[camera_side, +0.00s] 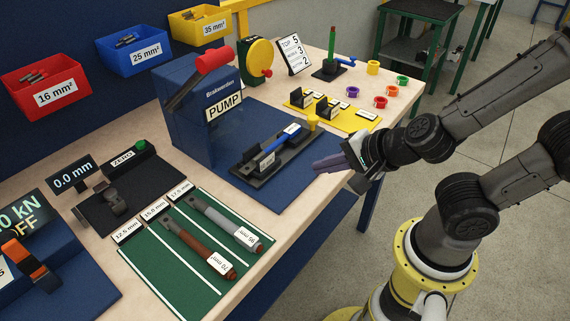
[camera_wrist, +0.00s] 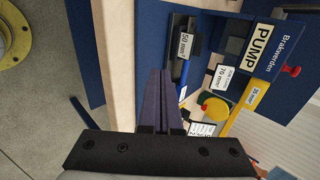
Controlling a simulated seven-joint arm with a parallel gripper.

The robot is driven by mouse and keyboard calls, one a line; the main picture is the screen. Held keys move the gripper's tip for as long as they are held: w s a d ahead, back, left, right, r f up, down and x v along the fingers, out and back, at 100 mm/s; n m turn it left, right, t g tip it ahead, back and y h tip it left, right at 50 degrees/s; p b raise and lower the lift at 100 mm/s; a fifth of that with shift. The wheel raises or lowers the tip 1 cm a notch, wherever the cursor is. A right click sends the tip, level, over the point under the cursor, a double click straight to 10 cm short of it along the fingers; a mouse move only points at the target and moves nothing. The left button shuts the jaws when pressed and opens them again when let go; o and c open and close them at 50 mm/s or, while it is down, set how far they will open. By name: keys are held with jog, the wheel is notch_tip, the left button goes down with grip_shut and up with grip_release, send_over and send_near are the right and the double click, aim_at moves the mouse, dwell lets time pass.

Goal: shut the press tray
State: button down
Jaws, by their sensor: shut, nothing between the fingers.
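The press tray (camera_side: 246,173) is a long black tray sticking out in front of the blue pump cabinet (camera_side: 188,112). A blue piece with a white label (camera_side: 268,149) lies in it.
A red-handled lever (camera_side: 214,58) is on the cabinet. A green mat (camera_side: 180,260) with two labelled pieces lies at the lower left. A yellow plate (camera_side: 350,113) with black holders and several coloured rings (camera_side: 380,102) lie to the right. The table's front edge is below my gripper.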

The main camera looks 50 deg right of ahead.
aim_at(275, 168)
jog(key=shift+x, duration=2.15)
jog(key=x, duration=0.3)
jog(key=shift+w+f, duration=0.15)
jog(key=shift+f, duration=0.1)
jog(key=w, duration=0.3)
jog(key=shift+w, duration=0.6)
jog(key=w, duration=1.4)
jog(key=shift+w, duration=0.35)
